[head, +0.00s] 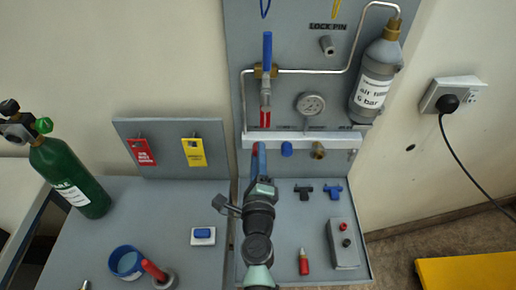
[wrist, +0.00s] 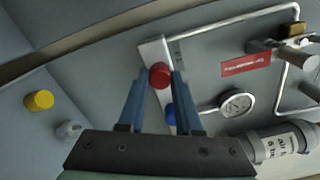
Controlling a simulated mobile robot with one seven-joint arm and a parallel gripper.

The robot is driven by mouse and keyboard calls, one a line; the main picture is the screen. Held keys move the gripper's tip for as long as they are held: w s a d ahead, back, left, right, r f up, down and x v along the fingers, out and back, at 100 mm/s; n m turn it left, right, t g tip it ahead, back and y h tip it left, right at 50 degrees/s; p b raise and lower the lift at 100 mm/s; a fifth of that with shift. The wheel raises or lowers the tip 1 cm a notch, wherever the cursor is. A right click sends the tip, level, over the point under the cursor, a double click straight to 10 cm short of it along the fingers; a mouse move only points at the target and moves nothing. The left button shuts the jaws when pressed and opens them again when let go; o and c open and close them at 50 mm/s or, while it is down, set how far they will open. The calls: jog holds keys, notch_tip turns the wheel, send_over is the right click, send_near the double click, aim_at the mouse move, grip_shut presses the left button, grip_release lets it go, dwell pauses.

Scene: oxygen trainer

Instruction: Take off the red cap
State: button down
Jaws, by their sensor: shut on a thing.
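The red cap (wrist: 160,75) sits between the tips of my gripper's two blue fingers in the wrist view. My gripper (wrist: 158,78) is shut on it, with one finger on each side. In the head view, the gripper (head: 258,150) reaches to the left end of the white rail (head: 300,139) on the grey panel, and the red cap (head: 255,149) is mostly hidden by the fingers. The cap is at the rail; I cannot tell whether it is still seated on its outlet.
A blue cap (head: 287,149) and a brass fitting (head: 318,150) stand to the right along the rail. A gauge (head: 311,104), a blue-handled valve (head: 267,55) and a grey bottle (head: 376,80) are above. Black and blue fittings (head: 332,192) lie on the right shelf.

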jog(key=n, duration=0.3)
jog(key=shift+n, duration=0.3)
jog(key=n, duration=0.3)
dwell(0.4)
jog(key=n, duration=0.3)
jog(key=shift+n, duration=0.4)
jog(key=n, duration=0.3)
